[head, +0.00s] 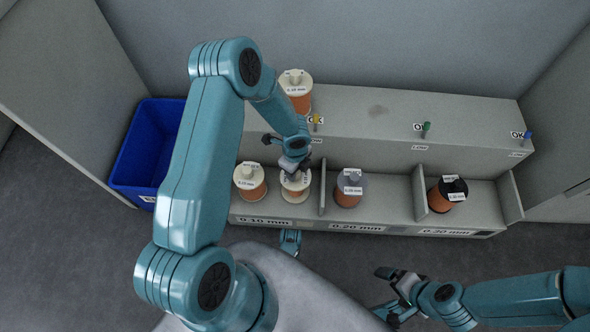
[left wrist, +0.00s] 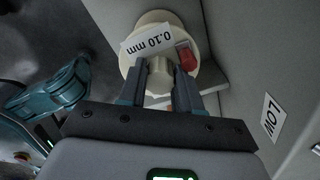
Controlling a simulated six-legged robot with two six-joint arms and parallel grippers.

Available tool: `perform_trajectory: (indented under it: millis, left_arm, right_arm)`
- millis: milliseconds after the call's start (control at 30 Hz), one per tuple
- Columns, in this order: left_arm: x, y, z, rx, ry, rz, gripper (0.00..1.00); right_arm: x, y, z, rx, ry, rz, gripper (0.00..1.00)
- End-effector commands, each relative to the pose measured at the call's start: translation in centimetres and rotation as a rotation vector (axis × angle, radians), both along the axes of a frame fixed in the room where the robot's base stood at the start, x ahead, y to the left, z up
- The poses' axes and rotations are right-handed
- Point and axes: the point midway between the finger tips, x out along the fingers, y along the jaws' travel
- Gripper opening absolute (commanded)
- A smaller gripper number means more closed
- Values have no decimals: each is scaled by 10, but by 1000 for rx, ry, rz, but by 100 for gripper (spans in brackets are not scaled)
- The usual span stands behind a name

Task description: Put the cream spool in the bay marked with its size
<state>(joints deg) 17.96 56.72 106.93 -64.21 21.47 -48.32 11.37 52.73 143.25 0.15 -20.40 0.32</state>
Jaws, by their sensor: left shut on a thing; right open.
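My left gripper (head: 294,166) is shut on the hub of a cream spool (head: 296,192) with orange wire. That spool is upright in or just over the bay labelled 0.10 mm (head: 265,221); I cannot tell if it touches the floor. A third cream spool (head: 297,100) stands on the upper shelf. My right gripper (head: 399,294) is open and empty, away from the shelf.
A grey spool (head: 348,198) stands in the middle bay, labelled 0.20 mm (head: 357,228). A black spool (head: 447,200) stands in the right bay. Dividers (head: 420,192) separate the bays. Coloured pegs (head: 426,128) line the upper step. A blue bin (head: 150,140) is at left.

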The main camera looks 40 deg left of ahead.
Motion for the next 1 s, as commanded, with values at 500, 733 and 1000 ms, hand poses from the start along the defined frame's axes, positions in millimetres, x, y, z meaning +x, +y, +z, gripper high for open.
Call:
perform_trajectory:
  millis: [500, 733, 1000]
  left_arm:
    - [0, 0, -3, 0, 1, -1, 59]
    - [0, 0, 24, 1, -1, -1, 59]
    - [0, 0, 89, 1, -1, -1, 59]
  right_arm:
    - [0, 0, -3, 0, -1, -1, 96]
    - [-2, 2, 14, 2, 3, 8, 96]
    - [-9, 8, 43, 6, 16, 34, 96]
